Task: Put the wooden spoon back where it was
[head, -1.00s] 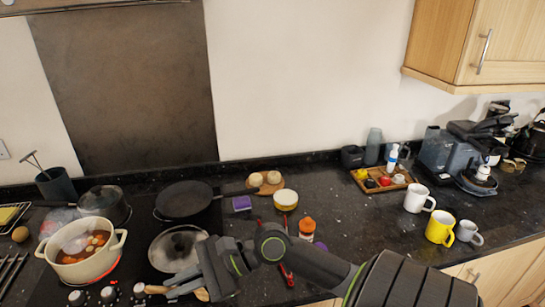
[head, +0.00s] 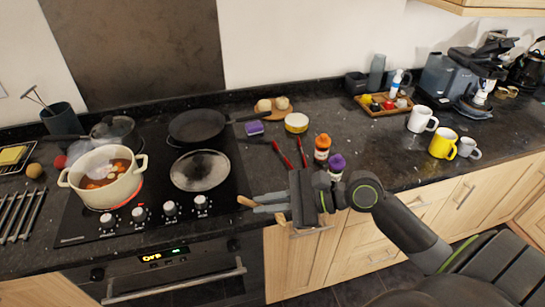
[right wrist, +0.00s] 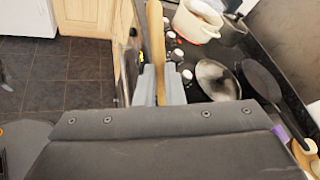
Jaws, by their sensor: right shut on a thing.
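My right gripper (head: 268,203) is shut on the wooden spoon (head: 245,201), in front of the counter edge just right of the hob. In the head view only a short wooden end shows past the fingertips, and the rest is hidden by the gripper. In the right wrist view the spoon (right wrist: 154,45) is a long pale stick between the two fingers (right wrist: 158,85), running away from the camera. My left gripper is not in view.
A dark utensil pot (head: 62,120) is at the back left. Red-handled tools (head: 283,160) and two spice bottles (head: 322,148) are near the gripper.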

